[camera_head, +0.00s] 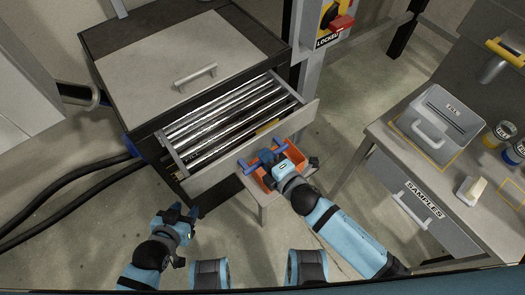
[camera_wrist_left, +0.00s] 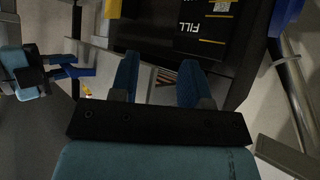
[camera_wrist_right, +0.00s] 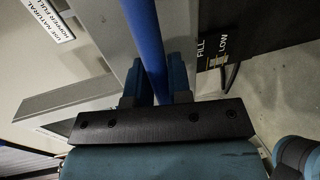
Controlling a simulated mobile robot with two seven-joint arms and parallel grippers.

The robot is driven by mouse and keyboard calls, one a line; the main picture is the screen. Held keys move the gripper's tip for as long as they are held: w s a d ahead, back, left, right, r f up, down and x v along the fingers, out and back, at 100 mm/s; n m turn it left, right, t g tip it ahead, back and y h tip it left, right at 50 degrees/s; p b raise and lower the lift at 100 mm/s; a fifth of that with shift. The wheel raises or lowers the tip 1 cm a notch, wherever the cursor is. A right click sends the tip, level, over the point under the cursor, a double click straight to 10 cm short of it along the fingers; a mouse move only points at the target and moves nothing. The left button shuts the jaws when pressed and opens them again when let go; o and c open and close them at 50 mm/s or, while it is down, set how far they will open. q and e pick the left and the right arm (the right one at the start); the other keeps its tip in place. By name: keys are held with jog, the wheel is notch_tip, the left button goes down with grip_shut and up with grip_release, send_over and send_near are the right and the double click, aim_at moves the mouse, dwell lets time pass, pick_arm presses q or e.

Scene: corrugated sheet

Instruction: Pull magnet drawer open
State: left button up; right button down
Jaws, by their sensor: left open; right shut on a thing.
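The magnet drawer stands pulled out of a dark cabinet, with several shiny metal bars (camera_head: 222,118) showing in it. Its pale front panel (camera_head: 300,120) faces lower right. A blue bar handle (camera_wrist_right: 150,45) is on the front. My right gripper (camera_head: 268,160) is shut on this handle, and the handle runs between its fingers in the right wrist view. My left gripper (camera_head: 178,214) is open and empty, low on the left, apart from the drawer. The left wrist view shows its two blue fingers (camera_wrist_left: 158,80) spread.
The cabinet top has a closed lid with a handle (camera_head: 195,77). An orange bin (camera_head: 298,158) sits below the drawer front. A table with a SAMPLES drawer (camera_head: 420,200) and a grey box (camera_head: 438,125) stands at right. Black hoses (camera_head: 60,190) lie on the left floor.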

jog(key=shift+s+d, duration=0.15)
jog(key=shift+s, duration=0.05)
jog(key=c, duration=1.1)
grip_release()
jog(key=shift+s, duration=0.1)
jog(key=shift+v, duration=6.85)
